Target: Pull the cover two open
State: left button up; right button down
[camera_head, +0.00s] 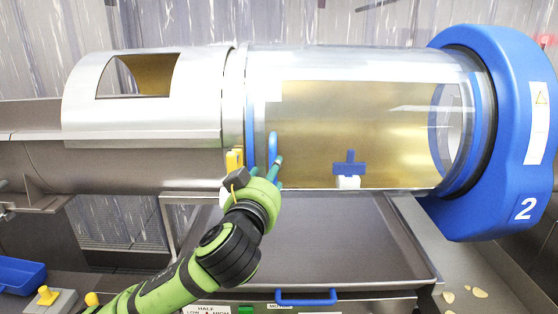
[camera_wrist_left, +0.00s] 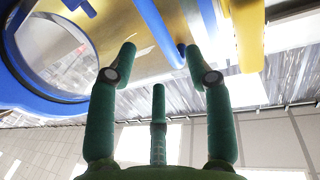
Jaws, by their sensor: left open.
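Cover two is a large clear cylinder (camera_head: 345,120) with a gold-brown inside, set in the blue end housing (camera_head: 540,120) marked 2. A thin upright blue handle (camera_head: 272,147) is at its left end, close to a blue band (camera_head: 249,115). My left gripper (camera_head: 268,168) is at the lower left of the cover, just below the handle. In the left wrist view my left gripper (camera_wrist_left: 160,62) has its green fingers spread, with nothing held. The handle's blue end (camera_wrist_left: 181,50) shows near the right fingertip; contact cannot be told. My right gripper is in neither view.
A metal drum (camera_head: 145,130) with a cut-out window adjoins on the left. A yellow latch (camera_head: 235,159) sits beside my left gripper. A blue clip (camera_head: 349,164) is on the cover's lower front. A grey tray (camera_head: 330,240) lies below.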

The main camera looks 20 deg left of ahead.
pick_arm(q)
jog(key=w+p, duration=0.1)
jog(key=w, duration=0.1)
jog(key=w+p, duration=0.1)
jog(key=w, duration=0.1)
jog(key=w+p, duration=0.1)
jog(key=w, duration=0.2)
jog(key=shift+a+r, duration=0.25)
jog(key=shift+a, duration=0.1)
grip_shut()
